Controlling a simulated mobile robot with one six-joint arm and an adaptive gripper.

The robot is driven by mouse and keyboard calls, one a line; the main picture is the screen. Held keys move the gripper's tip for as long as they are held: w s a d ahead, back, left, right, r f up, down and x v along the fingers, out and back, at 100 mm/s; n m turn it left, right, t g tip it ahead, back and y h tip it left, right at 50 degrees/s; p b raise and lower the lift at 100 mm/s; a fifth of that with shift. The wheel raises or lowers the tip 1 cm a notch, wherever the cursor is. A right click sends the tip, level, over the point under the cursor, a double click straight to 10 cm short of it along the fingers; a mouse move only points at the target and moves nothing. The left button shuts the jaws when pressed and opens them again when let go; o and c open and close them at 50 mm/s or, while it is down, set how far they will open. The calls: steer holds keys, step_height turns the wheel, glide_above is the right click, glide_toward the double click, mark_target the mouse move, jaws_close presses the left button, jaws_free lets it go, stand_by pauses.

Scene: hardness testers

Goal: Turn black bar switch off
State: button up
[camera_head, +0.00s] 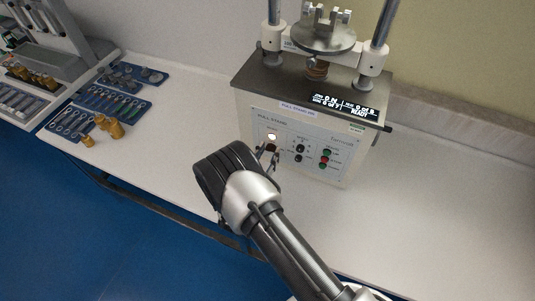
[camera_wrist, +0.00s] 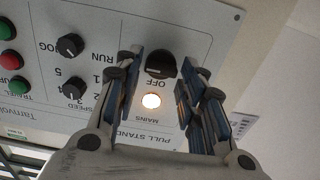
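The black bar switch (camera_wrist: 161,64) sits on the grey front panel of the pull stand (camera_head: 300,148), with the word OFF beside it. The wrist view shows the panel upside down. A round MAINS lamp (camera_wrist: 151,101) next to the switch glows; it also shows lit in the head view (camera_head: 272,137). My gripper (camera_wrist: 168,70) is open and empty, its two fingers on either side of the switch in the wrist view. In the head view my gripper (camera_head: 269,151) is close to the panel and partly covers the switch area. Contact cannot be told.
Two black knobs (camera_wrist: 70,45) and green and red buttons (camera_head: 324,160) share the panel. A lit display (camera_head: 345,106) tops the stand. Blue tool trays (camera_head: 120,100) and brass weights (camera_head: 110,126) lie left on the white bench (camera_head: 185,95). Bench right of the stand is clear.

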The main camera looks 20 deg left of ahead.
steer(key=c, duration=0.7)
steer(key=shift+o, duration=0.2)
steer(key=shift+n, duration=0.3)
steer(key=n+b, duration=0.2)
steer(key=n, duration=0.1)
steer(key=shift+f, duration=0.1)
steer(key=n+b, duration=0.1)
steer(key=n, duration=0.3)
steer(key=shift+a, duration=0.15)
steer(key=shift+f+n+b, duration=0.15)
steer(key=shift+n+b, duration=0.7)
steer(key=shift+n, duration=4.25)
